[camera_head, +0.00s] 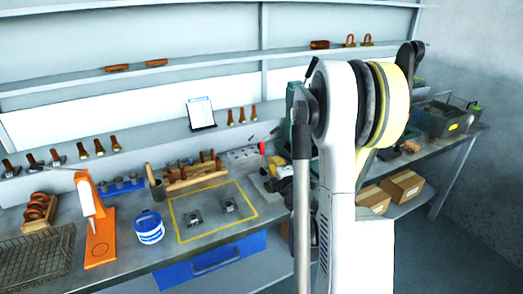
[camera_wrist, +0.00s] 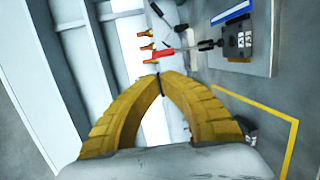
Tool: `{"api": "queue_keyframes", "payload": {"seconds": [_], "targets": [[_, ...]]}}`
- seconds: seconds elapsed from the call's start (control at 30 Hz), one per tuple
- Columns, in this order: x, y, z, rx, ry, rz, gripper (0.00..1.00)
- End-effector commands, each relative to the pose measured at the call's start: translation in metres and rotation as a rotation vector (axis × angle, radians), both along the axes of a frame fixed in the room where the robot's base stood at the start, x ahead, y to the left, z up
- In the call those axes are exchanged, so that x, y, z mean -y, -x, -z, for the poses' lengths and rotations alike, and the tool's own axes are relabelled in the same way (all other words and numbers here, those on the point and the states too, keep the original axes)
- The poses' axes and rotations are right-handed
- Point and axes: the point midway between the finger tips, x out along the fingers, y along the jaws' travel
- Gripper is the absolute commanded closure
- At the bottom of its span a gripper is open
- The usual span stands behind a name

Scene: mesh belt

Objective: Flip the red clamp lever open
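The red clamp lever (camera_wrist: 161,53) shows in the wrist view as a red grip on a dark bar. The bar runs right to a metal toggle clamp (camera_wrist: 238,40) on a grey plate (camera_wrist: 262,62). In the head view the red lever (camera_head: 262,148) is small, at the back of the bench beside my arm. My gripper (camera_wrist: 160,77) has two yellow ribbed fingers whose tips meet, with nothing seen between them. The tips appear just below the red grip in the wrist view; the depth gap cannot be told. In the head view my arm hides part of the bench.
Orange-handled tools (camera_wrist: 147,40) stand near the red grip. A yellow-outlined area (camera_head: 215,211) with small metal parts lies on the bench. A wooden rack (camera_head: 195,176), a blue-white tub (camera_head: 149,228) and an orange stand (camera_head: 100,240) are left. Cardboard boxes (camera_head: 403,186) sit on the lower shelf.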

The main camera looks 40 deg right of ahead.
Motion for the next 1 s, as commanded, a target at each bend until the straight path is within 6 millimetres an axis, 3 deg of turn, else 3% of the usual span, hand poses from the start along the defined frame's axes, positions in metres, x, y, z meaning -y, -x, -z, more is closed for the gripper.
{"api": "queue_keyframes", "payload": {"seconds": [0.17, 0.7, 1.0], "targets": [[0.006, -0.013, 0.003, 0.000, 0.000, -0.001, 1.00], [0.049, -0.107, 0.022, 0.000, 0.001, -0.001, 1.00], [0.058, -0.125, 0.024, 0.000, 0.000, -0.001, 1.00]]}}
